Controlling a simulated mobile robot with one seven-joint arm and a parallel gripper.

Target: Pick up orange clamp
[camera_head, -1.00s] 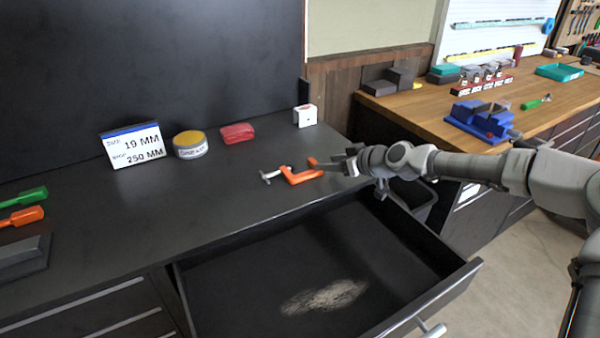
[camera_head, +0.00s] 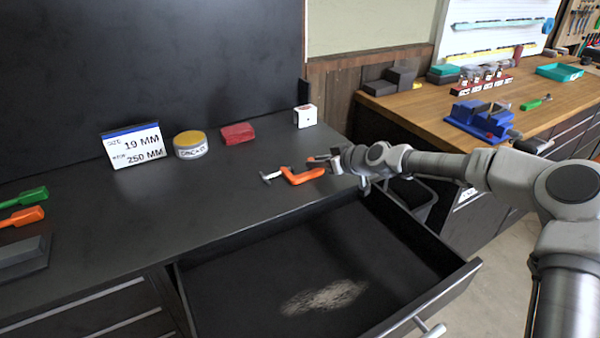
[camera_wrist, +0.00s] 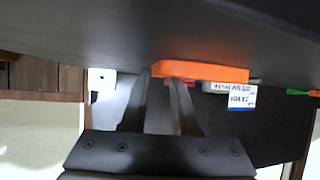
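The orange clamp (camera_head: 302,176) lies on the dark countertop near its front edge, above the open drawer. Its grey metal bar and handle stick out to the left. My gripper (camera_head: 318,161) is low over the counter at the clamp's right end, and its fingers cover part of the clamp there. In the wrist view the clamp (camera_wrist: 205,71) is an orange bar across the fingertips. The two fingers of my gripper (camera_wrist: 162,80) stand apart with a gap between them. I cannot tell whether they touch the clamp.
The open drawer (camera_head: 231,253) lies below the counter front. A red block (camera_head: 237,134), a yellow-lidded tin (camera_head: 190,146), a white box (camera_head: 305,116) and a label card (camera_head: 134,146) stand farther back.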

